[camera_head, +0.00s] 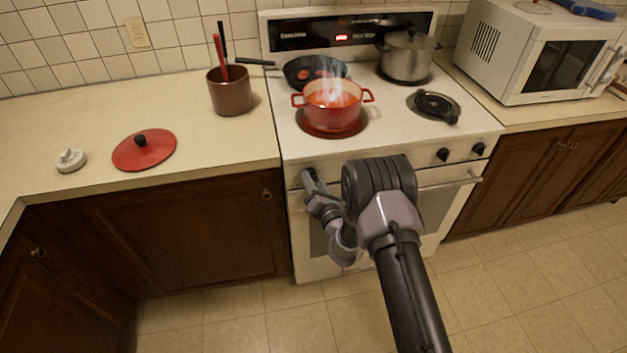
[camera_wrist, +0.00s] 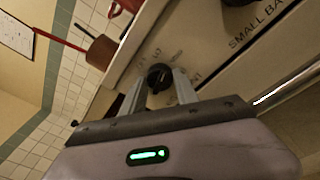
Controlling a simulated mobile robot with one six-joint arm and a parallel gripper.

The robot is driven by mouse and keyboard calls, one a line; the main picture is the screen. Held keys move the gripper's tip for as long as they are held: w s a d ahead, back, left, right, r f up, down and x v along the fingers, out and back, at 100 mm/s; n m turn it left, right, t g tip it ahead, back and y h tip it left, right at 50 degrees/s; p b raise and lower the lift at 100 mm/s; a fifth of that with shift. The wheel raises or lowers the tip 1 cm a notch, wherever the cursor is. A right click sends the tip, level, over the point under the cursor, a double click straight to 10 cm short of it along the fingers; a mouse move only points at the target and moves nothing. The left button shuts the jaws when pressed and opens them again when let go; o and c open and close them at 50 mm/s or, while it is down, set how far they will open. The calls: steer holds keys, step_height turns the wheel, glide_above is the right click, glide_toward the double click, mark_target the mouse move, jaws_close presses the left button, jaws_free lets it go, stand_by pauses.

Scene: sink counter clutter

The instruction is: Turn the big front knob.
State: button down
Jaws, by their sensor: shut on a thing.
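The stove's front panel (camera_wrist: 205,50) carries black knobs. In the wrist view one round black knob (camera_wrist: 159,77) with small dial lettering around it sits between the fingertips of my gripper (camera_wrist: 158,88). The fingers are closed on its sides. In the head view my gripper (camera_head: 311,178) is at the left end of the front panel, and the knob it holds is hidden there. The red pot (camera_head: 333,116) steams on the front left burner (camera_head: 331,131).
Two other knobs (camera_head: 443,154) (camera_head: 479,148) are at the panel's right, above the oven handle (camera_head: 450,184). A black pan (camera_head: 314,72) and steel pot (camera_head: 407,56) stand behind. A red lid (camera_head: 144,151), timer (camera_head: 70,160) and utensil crock (camera_head: 229,92) are on the left counter.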

steer(key=n+h, duration=0.1)
steer(key=n, duration=0.4)
steer(key=shift+p, duration=0.3)
stand_by(0.5)
steer(key=c, duration=0.9)
jaws_free()
steer(key=p+v, duration=0.1)
steer(key=v, duration=0.5)
steer(key=p+v, duration=0.1)
steer(key=v, duration=0.4)
steer(key=p+v, duration=0.1)
steer(key=v, duration=0.5)
steer(key=shift+s+d+r, duration=0.1)
steer(key=shift+s+r, duration=0.15)
steer(key=shift+r, duration=0.05)
